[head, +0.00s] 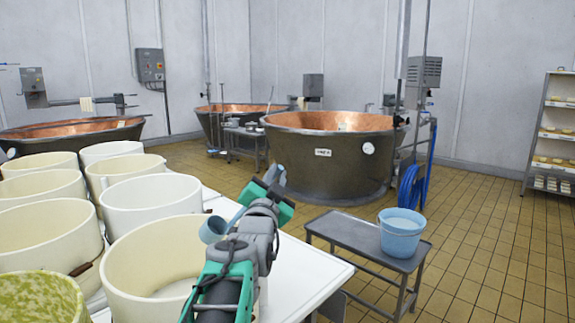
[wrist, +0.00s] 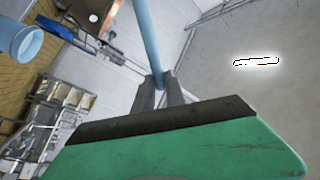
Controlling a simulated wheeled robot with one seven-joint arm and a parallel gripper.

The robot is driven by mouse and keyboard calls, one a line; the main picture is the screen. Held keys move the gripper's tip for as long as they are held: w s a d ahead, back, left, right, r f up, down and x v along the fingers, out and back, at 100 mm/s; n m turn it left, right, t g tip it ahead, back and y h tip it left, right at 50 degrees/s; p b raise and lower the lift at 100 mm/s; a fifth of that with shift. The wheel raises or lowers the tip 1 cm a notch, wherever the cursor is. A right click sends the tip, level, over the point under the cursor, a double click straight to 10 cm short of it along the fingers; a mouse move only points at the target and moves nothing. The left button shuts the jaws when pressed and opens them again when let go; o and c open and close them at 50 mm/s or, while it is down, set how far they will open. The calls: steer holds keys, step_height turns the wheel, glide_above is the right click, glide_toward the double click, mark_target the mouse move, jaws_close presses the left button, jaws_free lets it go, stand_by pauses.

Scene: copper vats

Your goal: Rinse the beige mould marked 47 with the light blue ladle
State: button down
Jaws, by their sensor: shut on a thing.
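My gripper (head: 274,178) is in the middle of the head view, beyond the white table's edge. In the wrist view its fingers (wrist: 160,92) are shut on the light blue handle of the ladle (wrist: 147,40). In the head view the ladle's cup (head: 212,229) shows left of my wrist, near the rim of the front cream mould; whether it holds water cannot be seen. Several round beige and white moulds, such as the front cream one (head: 125,276), stand open on the table. No number 47 is readable on any of them.
A light blue bucket (head: 401,240) with pale contents stands on a grey bench (head: 345,232) to the right. Copper vats (head: 325,170) stand behind, with a blue hose (head: 410,187) beside one. A shelf rack (head: 548,135) is far right. The tiled floor at right is clear.

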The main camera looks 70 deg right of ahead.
steer(key=w+d+r+n+y+p, duration=0.1)
steer(key=w+r+n+p, duration=0.3)
steer(key=r+p, duration=0.4)
steer(key=w+d+r+n+t+y+p, duration=0.1)
steer(key=w+r+n+p, duration=0.3)
steer(key=p, duration=1.7)
steer(key=w+r+y, duration=0.1)
steer(key=w+r, duration=0.2)
steer(key=r, duration=0.1)
steer(key=shift+w+n, duration=0.15)
steer(key=shift+n, duration=0.15)
steer(key=shift+f, duration=0.1)
